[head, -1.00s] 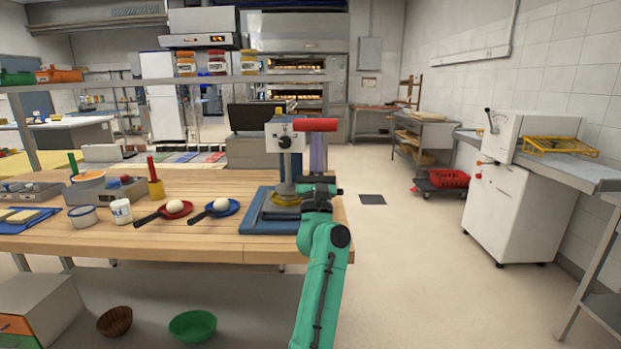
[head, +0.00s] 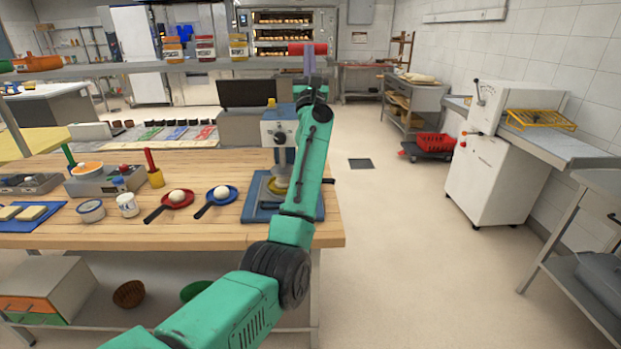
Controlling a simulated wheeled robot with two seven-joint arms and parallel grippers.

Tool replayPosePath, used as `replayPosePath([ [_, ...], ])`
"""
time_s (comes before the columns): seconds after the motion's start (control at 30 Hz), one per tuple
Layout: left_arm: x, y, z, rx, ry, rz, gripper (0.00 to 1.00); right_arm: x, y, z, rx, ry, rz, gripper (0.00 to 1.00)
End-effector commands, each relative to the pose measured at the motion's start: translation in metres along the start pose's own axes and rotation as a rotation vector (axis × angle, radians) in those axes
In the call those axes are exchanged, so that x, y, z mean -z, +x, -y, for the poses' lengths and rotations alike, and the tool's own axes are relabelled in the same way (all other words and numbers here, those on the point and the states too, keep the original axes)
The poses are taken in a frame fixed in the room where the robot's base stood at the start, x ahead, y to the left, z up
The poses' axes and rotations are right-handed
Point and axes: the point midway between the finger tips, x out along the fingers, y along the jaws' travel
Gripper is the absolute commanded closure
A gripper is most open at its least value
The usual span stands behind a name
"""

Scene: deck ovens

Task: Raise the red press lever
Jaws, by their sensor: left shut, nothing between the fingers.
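The press (head: 279,130) stands on a blue base (head: 258,212) at the right end of the wooden table, with a grey head and a yellow knob on top. Its red lever handle (head: 307,48) is a horizontal bar well above the press head, near shelf height. The bar linking handle and press is hidden behind my arm. My left gripper (head: 309,60) points upward with shut, empty fingers, right below the red handle; touching or just apart, I cannot tell. My green left arm covers part of the press. My right gripper is out of view.
A red pan (head: 178,203) and a blue pan (head: 228,197), each with a white ball, lie left of the press. A shelf with jars (head: 205,48) runs behind. The floor to the right is free up to a white machine (head: 487,165).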

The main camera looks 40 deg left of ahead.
Motion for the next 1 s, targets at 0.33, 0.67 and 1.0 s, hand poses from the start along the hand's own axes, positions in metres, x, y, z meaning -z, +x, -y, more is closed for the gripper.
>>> replayPosePath([
  [0.33,-0.003,0.035,0.001,0.0,-0.005,-0.114,1.0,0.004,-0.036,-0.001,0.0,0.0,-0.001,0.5],
  [0.67,0.001,0.036,0.001,0.0,-0.003,-0.128,1.0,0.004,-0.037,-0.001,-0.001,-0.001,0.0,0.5],
  [1.0,0.007,0.027,0.006,0.001,-0.003,-0.128,1.0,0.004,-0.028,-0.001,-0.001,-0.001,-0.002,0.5],
])
